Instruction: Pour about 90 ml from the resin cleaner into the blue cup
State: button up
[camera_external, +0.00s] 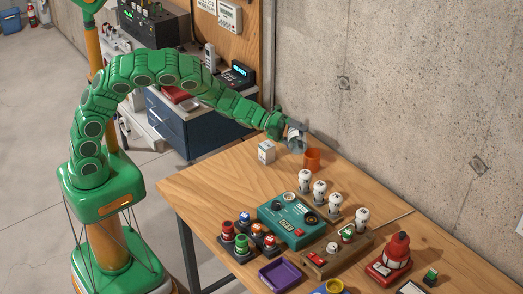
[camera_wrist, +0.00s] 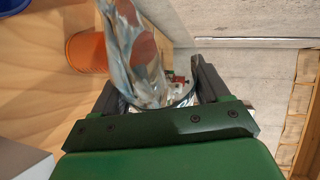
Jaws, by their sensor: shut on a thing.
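My gripper (camera_external: 287,131) is shut on a clear, silvery container (camera_external: 297,141), which I take to be the resin cleaner. It is held above the table near the wall and looks tilted. In the wrist view the container (camera_wrist: 138,65) reaches up from between the jaws; its contents and level cannot be made out. An orange cup (camera_external: 312,159) stands on the table just right of the container and below it, and shows behind it in the wrist view (camera_wrist: 88,50). A blue edge (camera_wrist: 12,5) shows at the wrist view's top left corner; I cannot tell whether it is the blue cup.
A small white box (camera_external: 266,152) stands left of the orange cup. Several white bulbs (camera_external: 319,188), a teal device (camera_external: 290,221), a purple tray (camera_external: 280,274) and a red lamp-like thing (camera_external: 392,258) crowd the nearer table. The concrete wall (camera_external: 410,110) runs close behind.

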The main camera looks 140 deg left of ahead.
jog(key=shift+w+d, duration=0.2)
jog(key=shift+w, duration=0.05)
jog(key=shift+n, duration=0.5)
dwell(1.8)
jog(key=shift+m, duration=0.4)
jog(key=shift+d+f+m+g, duration=0.1)
jog(key=shift+f+m+g, duration=0.3)
jog(key=shift+f+m, duration=0.2)
jog(key=shift+w+d+f+m+g, duration=0.1)
jog(key=shift+w+m+g, duration=0.15)
jog(key=shift+m, duration=0.25)
jog(key=shift+g, duration=0.25)
jog(key=shift+s+m, duration=0.1)
jog(key=shift+m, duration=0.3)
dwell(0.6)
